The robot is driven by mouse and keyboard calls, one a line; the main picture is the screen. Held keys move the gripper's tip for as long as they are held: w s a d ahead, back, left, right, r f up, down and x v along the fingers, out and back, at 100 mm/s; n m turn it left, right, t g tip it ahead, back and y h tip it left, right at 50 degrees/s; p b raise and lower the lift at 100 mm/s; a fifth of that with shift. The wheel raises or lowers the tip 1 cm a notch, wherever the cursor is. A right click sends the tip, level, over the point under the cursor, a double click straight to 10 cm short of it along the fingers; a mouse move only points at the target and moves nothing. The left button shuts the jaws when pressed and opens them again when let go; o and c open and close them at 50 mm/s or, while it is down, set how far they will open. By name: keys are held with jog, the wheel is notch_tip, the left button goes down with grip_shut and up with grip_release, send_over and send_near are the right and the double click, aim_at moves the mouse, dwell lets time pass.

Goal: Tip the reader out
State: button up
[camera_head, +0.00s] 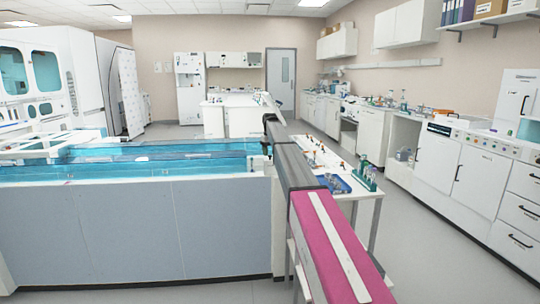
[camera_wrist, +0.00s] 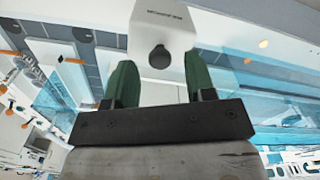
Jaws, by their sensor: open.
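My gripper (camera_wrist: 160,62) shows in the wrist view with its two green fingers apart. Between and beyond the fingers is a white unit (camera_wrist: 160,20) with a small dark label and a round dark knob. I cannot tell whether it is the reader, or whether the fingers touch it. In the head view my pink and grey arm reaches forward along the right end of the tube track (camera_head: 130,165), which has a clear blue cover. The fingers are not clearly visible there. No reader can be made out for sure in the head view.
A white table right of my arm carries a blue tray (camera_head: 336,184), a green rack (camera_head: 365,177) and small items. Large white analyser machines (camera_head: 35,75) stand at the left. A counter with cabinets (camera_head: 465,165) lines the right wall. Floor is free between table and counter.

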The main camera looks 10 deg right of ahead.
aim_at(272, 160)
jog(key=shift+f, duration=0.6)
grip_shut()
jog(key=shift+s+r+t, duration=0.1)
jog(key=shift+s+t, duration=0.7)
jog(key=shift+s, duration=0.35)
jog(key=s+f+t, duration=0.8)
jog(key=s+t, duration=0.4)
jog(key=t, duration=0.3)
jog(key=shift+f, duration=0.25)
jog(key=shift+t, duration=0.3)
